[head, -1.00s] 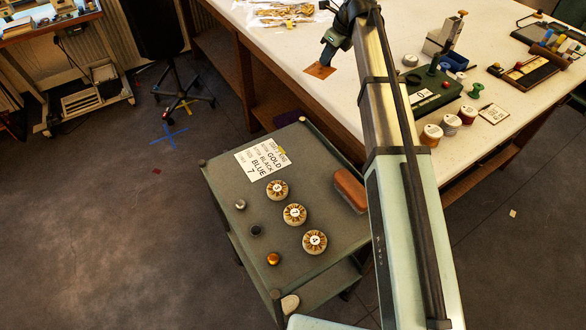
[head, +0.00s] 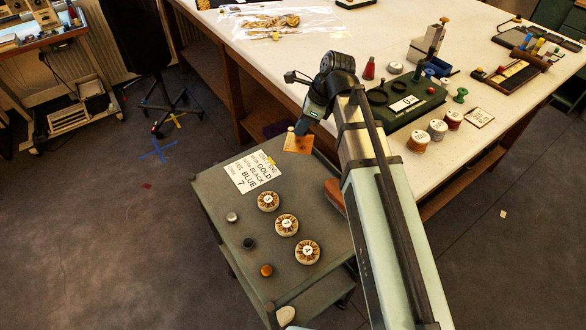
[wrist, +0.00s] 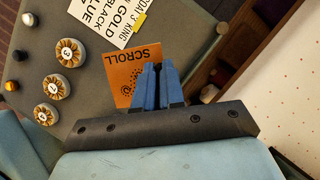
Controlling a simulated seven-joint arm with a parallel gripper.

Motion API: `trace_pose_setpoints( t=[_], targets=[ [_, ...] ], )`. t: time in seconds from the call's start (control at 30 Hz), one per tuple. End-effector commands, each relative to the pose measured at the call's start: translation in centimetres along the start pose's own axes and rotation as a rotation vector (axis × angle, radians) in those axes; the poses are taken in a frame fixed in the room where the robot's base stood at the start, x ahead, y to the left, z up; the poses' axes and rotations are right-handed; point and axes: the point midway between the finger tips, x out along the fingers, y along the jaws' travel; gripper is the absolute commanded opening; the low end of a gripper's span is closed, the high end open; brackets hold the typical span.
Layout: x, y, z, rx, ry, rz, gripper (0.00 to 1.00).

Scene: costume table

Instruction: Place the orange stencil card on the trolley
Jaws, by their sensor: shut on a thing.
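The orange stencil card (head: 299,144) hangs from my gripper (head: 302,128) over the back end of the trolley (head: 215,203) in the head view. In the wrist view the orange stencil card (wrist: 123,75) reads "SCROLL", and the blue fingers of my gripper (wrist: 156,70) are shut on its edge. The card appears close over the trolley top, near the white printed sheet (head: 254,172). I cannot tell whether it touches the top. The fingers hide part of the card.
Several numbered round stamps (head: 286,225) and small knobs (head: 266,270) occupy the trolley's middle and near side. A brown block (head: 335,190) is partly hidden by my arm. The white worktable (head: 330,40) stands behind, its edge near the gripper.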

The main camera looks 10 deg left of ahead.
Motion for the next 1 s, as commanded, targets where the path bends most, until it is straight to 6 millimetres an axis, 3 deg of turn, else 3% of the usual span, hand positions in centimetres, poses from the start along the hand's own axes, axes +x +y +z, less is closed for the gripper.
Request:
trace_pose_setpoints(
  t=[0.3, 0.57, 0.83, 1.0],
  targets=[
    [4.1, 0.1, -1.8, 0.003, 0.001, 0.001, 0.0],
    [5.5, 0.1, -2.3, 0.002, 0.0, 0.0, 0.0],
    [8.0, 0.1, -3.4, 0.003, 0.001, 0.001, 0.0],
    [8.3, 0.0, -3.5, 0.003, 0.0, 0.0, 0.0]
  ],
)
